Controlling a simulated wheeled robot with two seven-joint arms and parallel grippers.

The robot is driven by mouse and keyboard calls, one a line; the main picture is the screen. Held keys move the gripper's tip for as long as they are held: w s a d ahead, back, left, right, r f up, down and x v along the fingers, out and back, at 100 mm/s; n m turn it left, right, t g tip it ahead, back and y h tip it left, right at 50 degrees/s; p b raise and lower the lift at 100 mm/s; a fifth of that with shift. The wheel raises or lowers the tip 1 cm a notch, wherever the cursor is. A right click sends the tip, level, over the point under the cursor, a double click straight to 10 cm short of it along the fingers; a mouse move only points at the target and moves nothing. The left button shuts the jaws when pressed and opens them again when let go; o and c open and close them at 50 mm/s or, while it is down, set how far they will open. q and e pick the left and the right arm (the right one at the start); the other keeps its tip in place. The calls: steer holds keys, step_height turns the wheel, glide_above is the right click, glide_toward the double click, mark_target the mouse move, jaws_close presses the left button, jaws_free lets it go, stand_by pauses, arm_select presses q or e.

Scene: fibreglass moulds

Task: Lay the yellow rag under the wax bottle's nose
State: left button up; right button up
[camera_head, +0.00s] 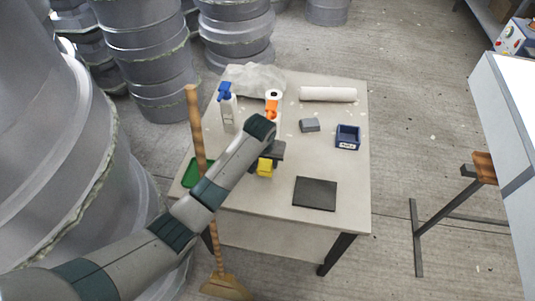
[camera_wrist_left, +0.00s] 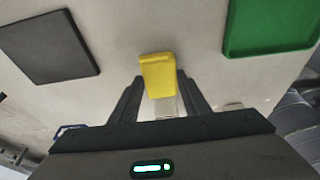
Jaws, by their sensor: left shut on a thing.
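My left gripper (camera_head: 270,158) is shut on the yellow rag (camera_head: 264,169), over the table's front middle. In the left wrist view the rag (camera_wrist_left: 158,78) shows as a small folded yellow piece at the tips of the fingers (camera_wrist_left: 160,98). Whether it touches the table is hard to tell. A white bottle with a blue spray head (camera_head: 227,108), probably the wax bottle, stands upright at the table's back left, apart from the rag. My right gripper is in neither view.
The table (camera_head: 348,175) also holds an orange-and-white item (camera_head: 271,107), a white roll (camera_head: 328,94), a grey block (camera_head: 310,125), a blue bin (camera_head: 347,139), a black plate (camera_head: 315,194) and a green tray (camera_head: 192,174). A broom (camera_head: 195,120) stands at the left edge.

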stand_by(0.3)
arm_select(q)
steer(key=shift+w, duration=0.15)
steer(key=w, duration=0.3)
steer(key=shift+w+d, duration=0.25)
steer(key=shift+d, duration=0.1)
steer(key=shift+f+p, duration=0.6)
steer(key=shift+f, duration=0.15)
steer(key=shift+f, duration=0.15)
steer(key=o, duration=1)
